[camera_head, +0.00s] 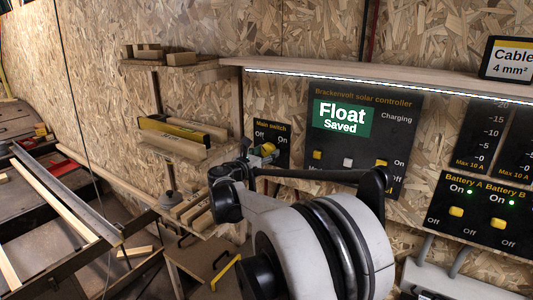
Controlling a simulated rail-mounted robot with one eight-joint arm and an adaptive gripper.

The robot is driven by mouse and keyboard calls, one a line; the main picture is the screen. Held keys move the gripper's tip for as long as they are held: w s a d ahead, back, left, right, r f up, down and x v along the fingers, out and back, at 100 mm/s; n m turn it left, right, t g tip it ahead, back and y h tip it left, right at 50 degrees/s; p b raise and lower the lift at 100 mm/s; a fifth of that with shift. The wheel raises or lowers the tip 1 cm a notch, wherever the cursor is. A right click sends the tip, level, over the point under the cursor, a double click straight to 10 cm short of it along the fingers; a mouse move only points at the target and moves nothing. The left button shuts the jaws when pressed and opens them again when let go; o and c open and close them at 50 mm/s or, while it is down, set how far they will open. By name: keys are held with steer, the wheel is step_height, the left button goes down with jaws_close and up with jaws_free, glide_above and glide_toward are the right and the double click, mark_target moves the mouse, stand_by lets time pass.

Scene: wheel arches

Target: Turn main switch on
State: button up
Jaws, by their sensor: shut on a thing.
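The main switch panel (284,143) is a small black plate on the chipboard wall, in the middle of the head view. It is marked Off on the left and On on the right. Its yellow knob (268,148) shows just below the lettering, partly covered by my gripper (260,156). My gripper is at the panel, shut on the knob. My arm hides the lower part of the panel, and I cannot tell which mark the knob points to.
The solar controller (398,145) to the right reads "Float Saved". The battery panel (480,214) beyond it has green lights lit. Wooden shelves (170,145) with blocks and a yellow level stick out at the left. A lit ledge (350,82) runs above the panels.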

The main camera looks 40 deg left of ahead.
steer(key=m+b, duration=0.1)
steer(key=m, duration=0.3)
steer(key=shift+f+b, duration=0.1)
steer(key=shift+b, duration=0.25)
steer(key=m+b, duration=0.1)
steer(key=m, duration=0.3)
steer(key=shift+m, duration=0.3)
steer(key=m+b, duration=0.1)
steer(key=m, duration=0.8)
steer(key=shift+b, duration=0.35)
steer(key=o, duration=1.2)
steer(key=shift+c, duration=0.2)
